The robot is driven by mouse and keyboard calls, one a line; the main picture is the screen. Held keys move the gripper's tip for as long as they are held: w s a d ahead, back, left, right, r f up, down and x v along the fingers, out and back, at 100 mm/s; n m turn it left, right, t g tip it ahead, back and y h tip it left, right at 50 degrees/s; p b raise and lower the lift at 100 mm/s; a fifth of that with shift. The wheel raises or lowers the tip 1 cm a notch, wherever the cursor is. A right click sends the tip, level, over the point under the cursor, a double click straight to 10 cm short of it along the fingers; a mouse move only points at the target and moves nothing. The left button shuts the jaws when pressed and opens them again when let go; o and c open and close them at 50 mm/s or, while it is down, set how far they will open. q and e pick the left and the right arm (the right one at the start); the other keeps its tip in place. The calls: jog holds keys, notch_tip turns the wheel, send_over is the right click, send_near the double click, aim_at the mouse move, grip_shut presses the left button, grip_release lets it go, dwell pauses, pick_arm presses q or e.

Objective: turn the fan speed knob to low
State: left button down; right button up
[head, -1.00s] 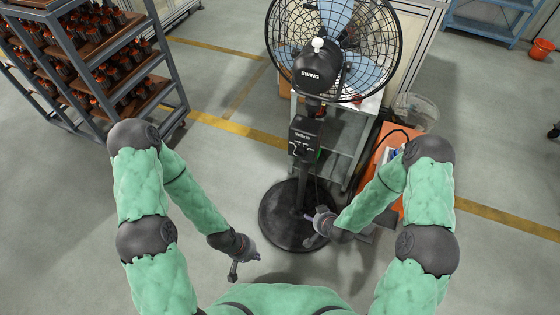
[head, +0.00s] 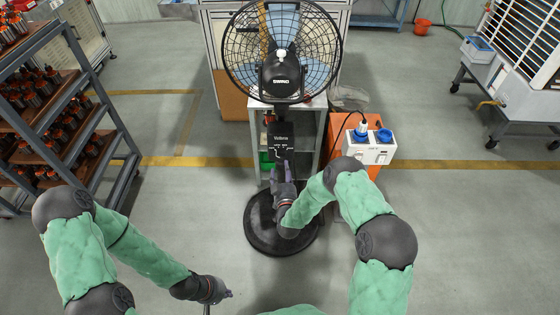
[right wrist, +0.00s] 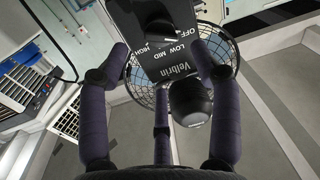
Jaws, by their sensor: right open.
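The black pedestal fan (head: 281,72) stands ahead of me, with its dark control box (head: 281,138) on the pole below the fan head. In the right wrist view the control panel (right wrist: 170,62) shows upside down, with the labels OFF, LOW, MID and HIGH. The round black fan speed knob (right wrist: 160,28) is at the top of that view; its setting is hard to tell. My right gripper (head: 283,168) is open just below and in front of the box. Its spread fingers (right wrist: 160,62) also show in the wrist view, apart from the knob. My left gripper (head: 222,296) hangs low at the bottom, away from the fan; its jaws are unclear.
The fan's round base (head: 262,232) is on the floor. A rack of motor parts (head: 95,160) stands left. The floor to the right is largely clear.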

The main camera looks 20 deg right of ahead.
aim_at(281, 157)
jog(key=w, duration=0.4)
jog(key=w+d+b, duration=0.1)
jog(key=w, duration=0.1)
jog(key=shift+w+d, duration=0.1)
jog(key=shift+w, duration=0.25)
jog(key=shift+c, duration=0.3)
jog(key=c, duration=1.1)
